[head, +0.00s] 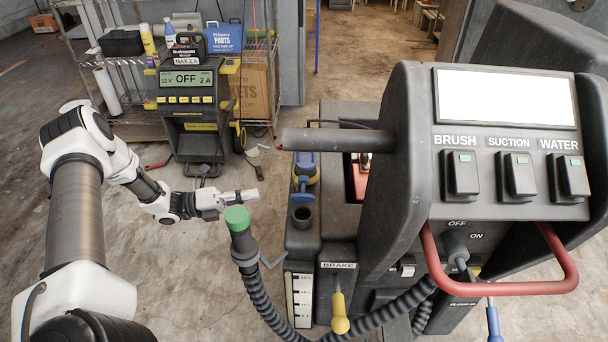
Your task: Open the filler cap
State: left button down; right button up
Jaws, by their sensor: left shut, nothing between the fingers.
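A floor-cleaning machine (400,150) fills the right half of the head view. On its left side a dark round filler neck (302,214) faces up, and it looks uncovered. A blue part (304,172), which may be the filler cap, stands just behind the neck; I cannot tell how it is hinged. A ribbed black hose with a green cap (237,214) stands left of the neck. My left gripper (248,194) is shut and empty, just above and behind the green cap, left of the blue part; contact is not clear. My right gripper is out of view.
A grey bar (325,140) juts left from the machine above the blue part. A yellow brake knob (340,318) and red handle (500,285) are in front. A charger unit (188,110) and wire shelf (260,60) stand behind.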

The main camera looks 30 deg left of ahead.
aim_at(303, 189)
pick_arm(q)
jog(key=w+d, duration=0.2)
jog(key=w+d+r+m+b, duration=0.1)
jog(key=w+d, duration=0.1)
jog(key=d, duration=0.1)
jog(key=w+d+m, duration=0.1)
jog(key=w+d, duration=0.1)
jog(key=d, duration=0.1)
jog(key=shift+r+b, duration=0.2)
jog(key=shift+b, duration=0.1)
jog(key=shift+a, duration=0.1)
jog(key=shift+w+a+r+n+p, duration=0.15)
jog(key=shift+w+r+n+p, duration=0.15)
jog(key=shift+n+p, duration=0.4)
jog(key=shift+w+a+f+n+y, duration=0.1)
jog(key=shift+w+n+y, duration=0.15)
jog(key=shift+n, duration=0.35)
jog(key=shift+w+a+f+n, duration=0.15)
jog(key=shift+w+n, duration=0.05)
jog(key=shift+n, duration=0.1)
jog(key=shift+w+a+f, duration=0.1)
jog(key=shift+w, duration=0.1)
